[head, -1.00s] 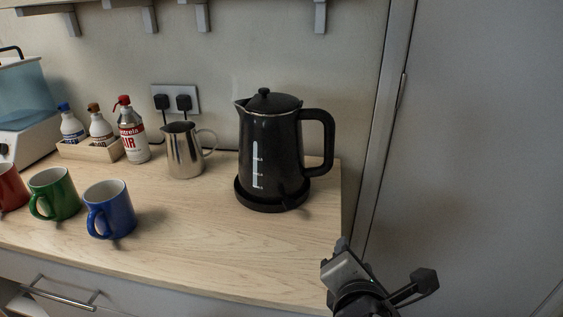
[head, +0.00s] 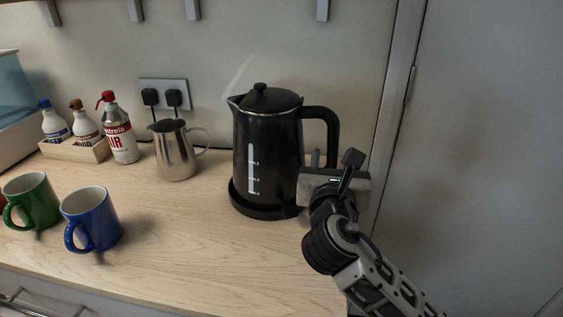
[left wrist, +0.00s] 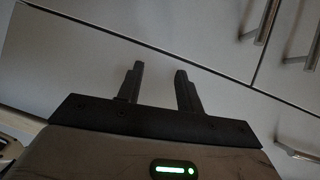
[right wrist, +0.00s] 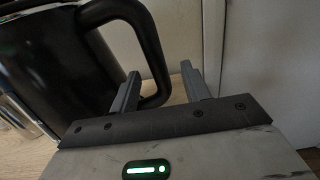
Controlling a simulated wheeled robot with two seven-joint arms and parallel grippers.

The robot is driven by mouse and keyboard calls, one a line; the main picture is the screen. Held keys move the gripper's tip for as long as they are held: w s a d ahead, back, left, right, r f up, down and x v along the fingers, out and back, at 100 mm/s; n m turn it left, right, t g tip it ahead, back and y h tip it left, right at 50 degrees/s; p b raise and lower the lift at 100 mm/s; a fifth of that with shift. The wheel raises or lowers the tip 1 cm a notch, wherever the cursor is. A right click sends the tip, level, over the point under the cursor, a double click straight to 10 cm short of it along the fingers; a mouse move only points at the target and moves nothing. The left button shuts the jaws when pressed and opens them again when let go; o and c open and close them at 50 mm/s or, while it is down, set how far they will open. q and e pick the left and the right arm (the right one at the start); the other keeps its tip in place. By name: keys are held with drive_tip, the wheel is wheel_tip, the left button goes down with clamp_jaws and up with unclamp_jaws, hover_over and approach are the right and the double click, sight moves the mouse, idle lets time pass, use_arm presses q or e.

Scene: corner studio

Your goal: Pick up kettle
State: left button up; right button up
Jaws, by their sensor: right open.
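The black kettle (head: 268,140) stands upright on its round black base (head: 262,209) near the right end of the counter. Its handle (head: 333,130) is on the right side. My right gripper (head: 322,158) is beside the lower part of the handle, in front of it. In the right wrist view the right gripper (right wrist: 160,82) is open, its fingers apart, with the handle (right wrist: 152,45) at the left finger and partly behind it. I cannot tell if they touch. My left gripper (left wrist: 157,75) is open and empty in the left wrist view, facing pale cabinet fronts.
A steel jug (head: 175,152) stands left of the kettle. A blue mug (head: 92,220) and a green mug (head: 36,200) stand at the front left. A wooden caddy (head: 75,152) and spray bottle (head: 120,130) are behind. A door frame (head: 398,90) is close on the right.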

drive_tip(key=shift+w+d, duration=0.2)
drive_tip(key=shift+w, duration=1.2)
drive_tip(key=shift+w+d, duration=0.2)
drive_tip(key=shift+w, duration=1.15)
clamp_jaws()
drive_tip(key=shift+r, duration=0.3)
